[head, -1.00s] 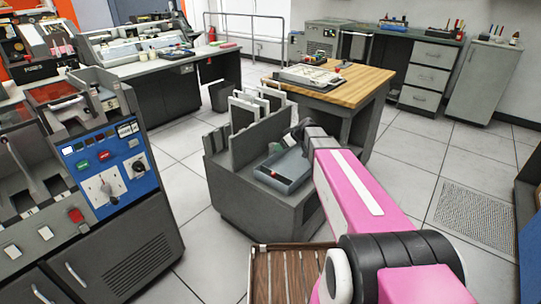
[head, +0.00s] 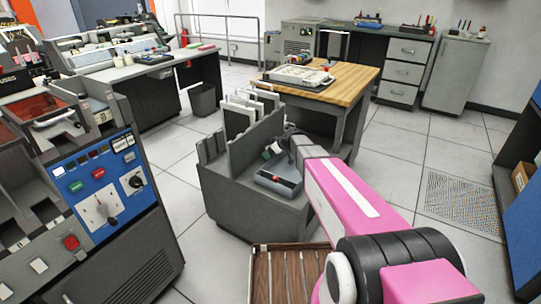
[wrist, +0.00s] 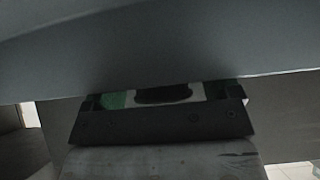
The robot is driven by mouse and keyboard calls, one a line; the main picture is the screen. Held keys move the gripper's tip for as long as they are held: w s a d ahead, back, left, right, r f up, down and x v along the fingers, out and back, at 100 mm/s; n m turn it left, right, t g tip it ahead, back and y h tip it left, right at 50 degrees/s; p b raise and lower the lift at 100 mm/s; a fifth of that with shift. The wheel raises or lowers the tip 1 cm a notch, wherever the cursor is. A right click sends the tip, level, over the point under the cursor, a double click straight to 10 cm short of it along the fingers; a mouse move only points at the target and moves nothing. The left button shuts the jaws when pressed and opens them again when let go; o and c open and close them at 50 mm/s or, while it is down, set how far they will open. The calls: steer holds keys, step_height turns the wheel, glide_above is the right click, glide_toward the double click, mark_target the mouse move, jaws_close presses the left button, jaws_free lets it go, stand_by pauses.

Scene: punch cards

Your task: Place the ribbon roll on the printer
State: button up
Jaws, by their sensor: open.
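I cannot pick out the ribbon roll for certain in either view. No machine is plainly marked as the printer. A long pale grey machine (head: 105,48) with a sloped top stands on the desk at the back left. My gripper (head: 270,153) is open over the grey card stand in the head view, small and partly hidden by my pink arm. In the wrist view a large, blurred grey surface fills the top, close in front of the gripper. Green, white and black patches show between the surface and the gripper's dark body. I see nothing held.
The grey card stand (head: 238,198) with upright panels is just ahead. Behind it is a wooden-topped table (head: 350,78) bearing a flat tray-like device (head: 298,76). A blue-panelled console (head: 95,185) stands close on the left. Open tiled floor lies to the right, beside a blue cabinet (head: 525,225).

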steer(key=shift+w+a+f, duration=0.15)
steer(key=shift+f, duration=0.05)
steer(key=c, duration=1.1)
steer(key=shift+c, duration=0.2)
steer(key=shift+r, duration=0.2)
